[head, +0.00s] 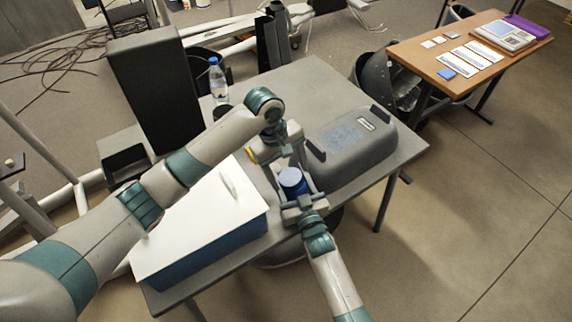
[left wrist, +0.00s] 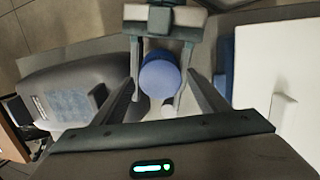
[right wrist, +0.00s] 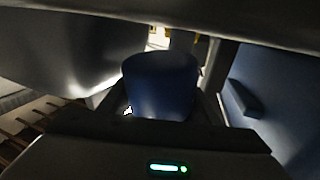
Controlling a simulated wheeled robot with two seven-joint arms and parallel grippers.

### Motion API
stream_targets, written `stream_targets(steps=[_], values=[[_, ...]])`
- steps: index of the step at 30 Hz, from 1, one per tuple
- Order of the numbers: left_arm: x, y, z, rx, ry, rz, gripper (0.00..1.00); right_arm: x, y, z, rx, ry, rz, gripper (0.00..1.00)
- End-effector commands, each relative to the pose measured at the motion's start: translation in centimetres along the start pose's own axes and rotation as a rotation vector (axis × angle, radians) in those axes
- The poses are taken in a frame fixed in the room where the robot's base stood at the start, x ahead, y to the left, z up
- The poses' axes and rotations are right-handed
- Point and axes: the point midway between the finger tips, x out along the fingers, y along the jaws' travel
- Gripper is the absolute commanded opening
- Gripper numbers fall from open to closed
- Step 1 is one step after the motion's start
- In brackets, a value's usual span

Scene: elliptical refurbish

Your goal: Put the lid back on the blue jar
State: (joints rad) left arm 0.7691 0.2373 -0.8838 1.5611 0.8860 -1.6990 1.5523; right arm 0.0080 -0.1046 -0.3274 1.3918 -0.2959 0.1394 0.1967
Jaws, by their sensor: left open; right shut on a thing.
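The blue jar (head: 292,184) is held upright between the fingers of my right gripper (head: 299,203), close above or on the grey table. It fills the middle of the right wrist view (right wrist: 160,88), and its round blue top shows in the left wrist view (left wrist: 159,76). I cannot tell whether that top is a lid or the jar itself. My left gripper (left wrist: 165,100) is open and empty, its fingers pointing toward the jar from the far side, apart from it. A separate lid cannot be made out.
A blue box with a white top (head: 205,225) stands left of the jar. A large grey case (head: 355,150) stands to the right. A water bottle (head: 218,82) and a dark cup (head: 222,111) stand at the back. A wooden side table (head: 440,62) is at the far right.

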Motion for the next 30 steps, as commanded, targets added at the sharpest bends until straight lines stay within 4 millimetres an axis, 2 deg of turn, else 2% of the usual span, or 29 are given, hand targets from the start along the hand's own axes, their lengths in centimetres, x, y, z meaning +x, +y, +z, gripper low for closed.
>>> stream_targets(steps=[11, 12, 17, 23, 30], values=[[0.57, 0.00, 0.00, 0.000, 0.000, 0.000, 0.67, 0.04, -0.01, -0.13, 0.000, 0.003, 0.000, 0.00], [0.57, -0.01, 0.00, 0.000, 0.000, 0.000, 0.63, 0.04, -0.01, -0.14, 0.000, 0.003, 0.000, 0.00], [0.55, -0.01, 0.00, 0.000, 0.000, 0.000, 0.25, 0.04, -0.01, -0.13, 0.000, 0.003, 0.000, 0.00], [0.55, -0.01, 0.00, 0.032, 0.000, 0.000, 0.25, 0.04, -0.01, -0.13, 0.000, 0.003, 0.000, 0.00], [0.55, -0.05, -0.04, 0.296, -0.001, -0.001, 0.25, 0.05, -0.01, -0.14, 0.000, 0.003, 0.000, 0.00]])
